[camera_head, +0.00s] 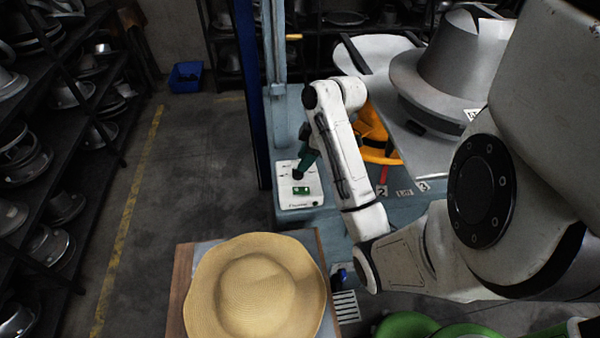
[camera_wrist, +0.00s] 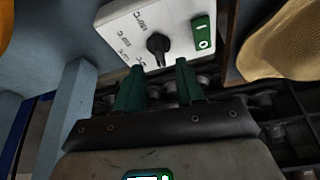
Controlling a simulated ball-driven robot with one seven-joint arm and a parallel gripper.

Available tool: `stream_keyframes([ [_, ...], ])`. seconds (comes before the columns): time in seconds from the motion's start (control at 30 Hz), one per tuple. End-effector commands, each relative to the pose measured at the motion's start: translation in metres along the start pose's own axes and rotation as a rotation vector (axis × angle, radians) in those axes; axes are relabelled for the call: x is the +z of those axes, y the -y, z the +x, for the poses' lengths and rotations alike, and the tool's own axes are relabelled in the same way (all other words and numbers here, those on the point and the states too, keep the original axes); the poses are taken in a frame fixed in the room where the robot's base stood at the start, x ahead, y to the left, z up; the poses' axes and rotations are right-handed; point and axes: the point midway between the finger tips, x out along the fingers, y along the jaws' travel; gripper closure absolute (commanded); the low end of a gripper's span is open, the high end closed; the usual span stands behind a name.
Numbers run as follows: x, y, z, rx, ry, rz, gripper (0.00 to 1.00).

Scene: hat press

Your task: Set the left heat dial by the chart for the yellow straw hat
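The left heat dial is a black knob (camera_wrist: 157,45) on a white control panel (camera_head: 298,197), which also shows in the wrist view (camera_wrist: 125,17). Temperature markings ring the knob; their numbers are too blurred to read surely. My gripper (camera_wrist: 160,66) has two green fingers, open, with tips just short of the knob and on either side of it, with visible gaps. In the head view my gripper (camera_head: 301,165) is over the panel and partly covers the knob. The yellow straw hat (camera_head: 255,285) lies on a wooden-edged stand in front. I cannot make out a readable chart.
A green switch (camera_wrist: 202,35) sits beside the dial. The grey hat press (camera_head: 445,75) stands to the right, with an orange part (camera_head: 375,135) below it. A slatted white plate (camera_head: 345,306) is right of the straw hat. Shelves of metal forms (camera_head: 50,130) line the left; the floor between is clear.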

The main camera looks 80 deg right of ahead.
Motion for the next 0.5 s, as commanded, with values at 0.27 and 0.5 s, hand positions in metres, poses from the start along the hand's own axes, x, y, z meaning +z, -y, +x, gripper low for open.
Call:
stream_keyframes([
  [0.27, 0.000, 0.000, 0.029, -0.002, 0.000, 0.002, 0.62],
  [0.5, 0.000, 0.000, 0.037, 0.001, -0.001, 0.000, 0.62],
])
